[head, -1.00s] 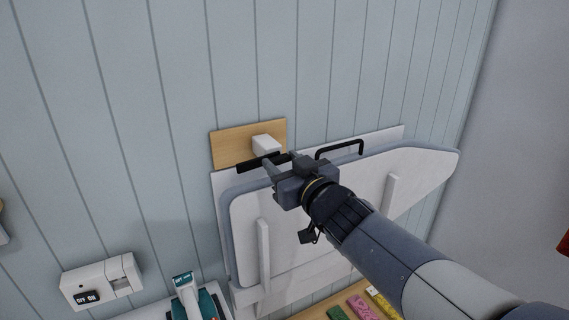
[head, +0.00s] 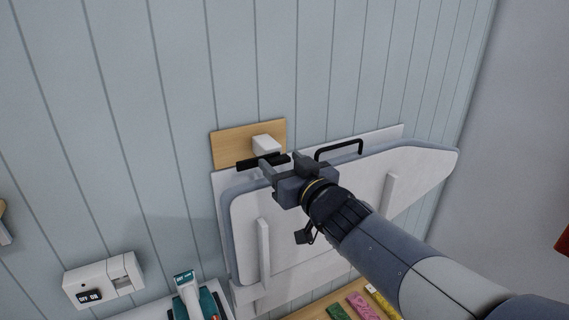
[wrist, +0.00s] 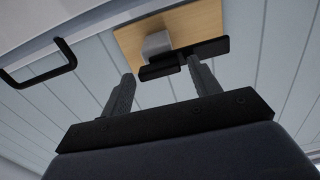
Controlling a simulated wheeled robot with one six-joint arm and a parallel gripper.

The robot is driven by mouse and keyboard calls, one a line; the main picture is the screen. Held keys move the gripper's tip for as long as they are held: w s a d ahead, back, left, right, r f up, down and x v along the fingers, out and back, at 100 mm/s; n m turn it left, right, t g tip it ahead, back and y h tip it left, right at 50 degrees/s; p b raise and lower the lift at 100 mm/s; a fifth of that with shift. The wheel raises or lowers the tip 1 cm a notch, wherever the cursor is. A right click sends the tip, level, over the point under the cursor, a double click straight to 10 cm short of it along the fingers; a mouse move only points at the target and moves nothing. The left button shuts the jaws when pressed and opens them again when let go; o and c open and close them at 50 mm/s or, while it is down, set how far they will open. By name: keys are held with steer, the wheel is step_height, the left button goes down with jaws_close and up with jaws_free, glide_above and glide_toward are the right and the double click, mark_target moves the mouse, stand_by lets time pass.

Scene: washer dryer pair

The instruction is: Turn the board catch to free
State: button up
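The board catch is a white block (head: 266,144) with a black bar (head: 249,164) across its front, mounted on a wooden plate (head: 231,145) above the ironing board (head: 340,208). The bar lies nearly level. In the wrist view the black bar (wrist: 160,70) and the block (wrist: 157,43) show beyond my fingertips. My gripper (head: 284,166) is open with nothing between its fingers. Its fingers also show in the wrist view (wrist: 158,74). One finger is at the bar's underside; I cannot tell whether it touches. The other finger stands apart from the bar.
A black handle (head: 340,148) sticks out at the board's top edge, right of my gripper. A white switch box (head: 104,281) is on the wall at lower left, with a teal and white appliance (head: 187,292) beside it. The wall above the catch is clear.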

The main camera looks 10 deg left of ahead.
steer(key=shift+o, duration=0.5)
steer(key=p+v, duration=0.1)
steer(key=v, duration=1)
steer(key=shift+w+a, duration=0.15)
steer(key=b+x, duration=0.1)
steer(key=x, duration=1)
steer(key=shift+f+b, duration=0.1)
steer(key=shift+b, duration=0.25)
steer(key=shift+s+n, duration=0.2)
steer(key=shift+n, duration=0.2)
